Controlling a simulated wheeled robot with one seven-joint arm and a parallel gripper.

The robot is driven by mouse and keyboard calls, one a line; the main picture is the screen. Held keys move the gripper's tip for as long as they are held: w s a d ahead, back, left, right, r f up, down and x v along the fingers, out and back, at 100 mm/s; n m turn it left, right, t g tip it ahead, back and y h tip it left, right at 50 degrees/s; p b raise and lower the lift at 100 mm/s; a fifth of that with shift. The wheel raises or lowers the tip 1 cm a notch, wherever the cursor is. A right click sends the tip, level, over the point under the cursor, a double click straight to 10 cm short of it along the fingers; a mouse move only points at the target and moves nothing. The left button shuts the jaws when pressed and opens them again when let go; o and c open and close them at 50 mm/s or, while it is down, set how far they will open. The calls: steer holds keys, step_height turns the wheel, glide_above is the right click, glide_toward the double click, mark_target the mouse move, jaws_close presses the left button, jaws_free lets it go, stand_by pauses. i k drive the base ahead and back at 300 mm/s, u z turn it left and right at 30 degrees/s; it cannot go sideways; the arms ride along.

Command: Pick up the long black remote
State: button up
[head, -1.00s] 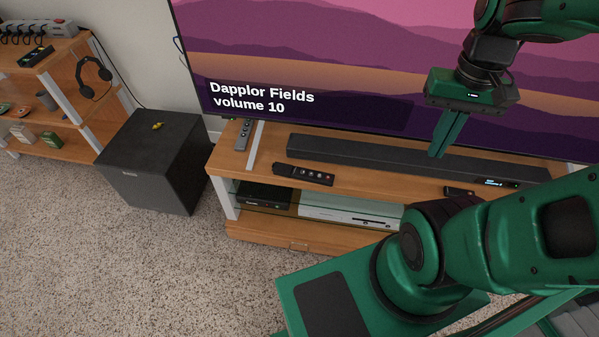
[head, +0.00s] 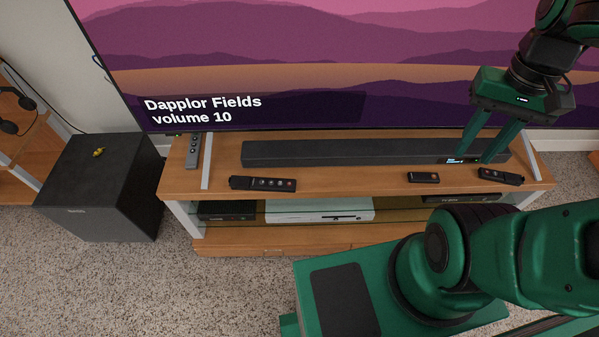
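A long black remote (head: 262,183) with several round buttons lies on the front left of the wooden TV stand. A second black remote (head: 499,177) with buttons lies near the stand's right end, and a short black one (head: 423,177) lies to its left. A dark grey remote (head: 193,150) lies at the stand's far left end. My gripper (head: 477,161) points down at the right of the stand, by the soundbar. Its two green fingers are apart with nothing between them. It is well to the right of the long black remote.
A long dark soundbar (head: 350,152) lies along the back of the wooden TV stand (head: 340,183), below the large TV screen (head: 300,60). A black subwoofer (head: 105,190) stands on the carpet to the left. Boxes sit on the shelf below. The stand's front middle is clear.

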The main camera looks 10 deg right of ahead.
mark_target(255, 185)
steer(key=z, duration=2.15)
steer(key=k, duration=1.75)
steer(key=u, duration=1.3)
steer(key=i, duration=1)
